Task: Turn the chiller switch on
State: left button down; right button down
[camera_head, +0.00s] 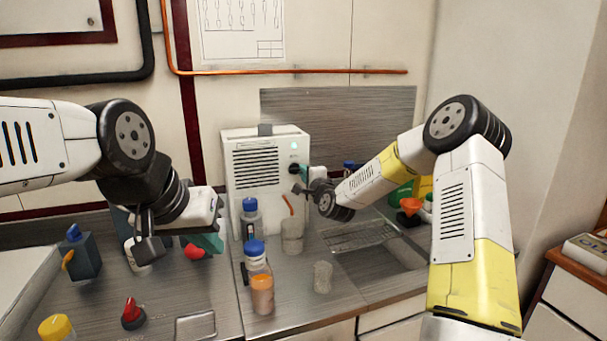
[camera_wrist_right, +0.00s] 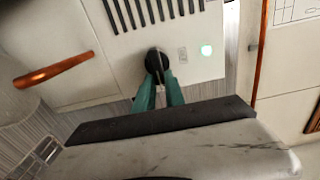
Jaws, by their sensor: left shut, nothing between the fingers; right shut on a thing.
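The chiller (camera_head: 258,190) is a white box with a black-slotted vent, standing on the steel counter against the wall. Its round black switch knob (camera_head: 294,168) is on the right of its front; it also shows in the right wrist view (camera_wrist_right: 156,60). A small green light (camera_head: 294,146) glows above the knob. My right gripper (camera_wrist_right: 160,82) has its teal fingertips shut on the knob, one on each side. My left gripper (camera_head: 207,243) is shut and empty, low over the counter left of the chiller. The knob's pointer direction is hard to read.
A blue-capped bottle with orange contents (camera_head: 262,292), a beaker (camera_head: 292,236) and another blue-capped bottle (camera_head: 249,218) stand before the chiller. Red-topped (camera_head: 132,314) and yellow-capped (camera_head: 57,328) items stand front left.

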jog(key=shift+f, duration=0.1)
jog(key=c, duration=1.4)
grip_release()
jog(key=v, duration=0.8)
jog(key=shift+w, duration=0.1)
jog(key=shift+a, duration=0.1)
